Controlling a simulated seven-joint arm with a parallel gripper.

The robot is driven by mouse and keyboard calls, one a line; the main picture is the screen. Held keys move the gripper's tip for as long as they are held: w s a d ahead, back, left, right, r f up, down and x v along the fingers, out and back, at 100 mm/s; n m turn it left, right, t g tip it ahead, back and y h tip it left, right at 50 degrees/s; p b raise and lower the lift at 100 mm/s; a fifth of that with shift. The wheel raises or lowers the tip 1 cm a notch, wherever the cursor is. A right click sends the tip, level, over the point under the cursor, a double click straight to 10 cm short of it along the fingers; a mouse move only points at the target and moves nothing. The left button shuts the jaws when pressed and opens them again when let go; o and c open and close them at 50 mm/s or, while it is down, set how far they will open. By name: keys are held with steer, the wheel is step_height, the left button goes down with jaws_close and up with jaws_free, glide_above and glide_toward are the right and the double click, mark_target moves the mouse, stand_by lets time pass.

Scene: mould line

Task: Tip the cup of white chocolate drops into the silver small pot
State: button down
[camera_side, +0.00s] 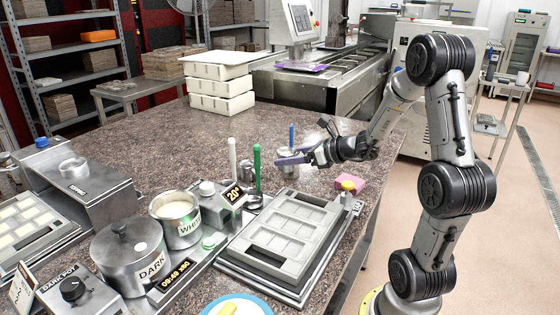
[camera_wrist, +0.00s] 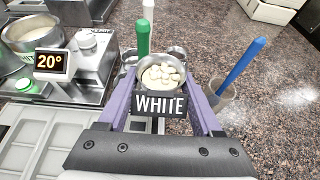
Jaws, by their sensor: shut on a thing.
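My gripper (camera_side: 290,160) has purple fingers and is shut on a small cup (camera_wrist: 162,104) labelled WHITE. The cup is held between the fingers above the counter, looks about upright and contains white drops (camera_wrist: 160,76). In the side view the cup is hard to make out by the fingers. A silver pot (camera_side: 178,235) labelled WHITE, holding a pale filling, stands in the warmer, left of my gripper. It also shows at the upper left of the wrist view (camera_wrist: 30,46). I cannot tell whether this is the task's silver small pot.
The lidded DARK pot (camera_side: 130,268) stands beside the white pot. A green spatula (camera_side: 257,165), a white one (camera_side: 232,155) and a blue one (camera_side: 291,136) stand upright near my gripper. A grey mould (camera_side: 285,238) lies in front.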

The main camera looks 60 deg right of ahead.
mark_target(300, 152)
steer(key=s, duration=0.1)
steer(key=s+a+r, duration=0.2)
steer(key=shift+s, duration=0.35)
steer(key=shift+s+a+r, duration=0.15)
steer(key=shift+s+r, duration=0.05)
steer(key=shift+r, duration=2.35)
steer(key=w+a+n+g+y, duration=0.1)
steer(key=w+a+n+y, duration=0.15)
steer(key=w+a, duration=0.5)
steer(key=w+a+n+g+y, duration=0.1)
steer(key=w+a+n+y, duration=0.2)
steer(key=a, duration=0.7)
steer(key=w+a+n+y, duration=0.1)
steer(key=w+a+y, duration=0.1)
steer(key=w+a, duration=0.55)
step_height(300, 152, down, 6)
steer(key=s+a, duration=0.1)
steer(key=shift+a, duration=0.2)
steer(key=shift+r+g, duration=0.1)
steer(key=shift+g, duration=0.2)
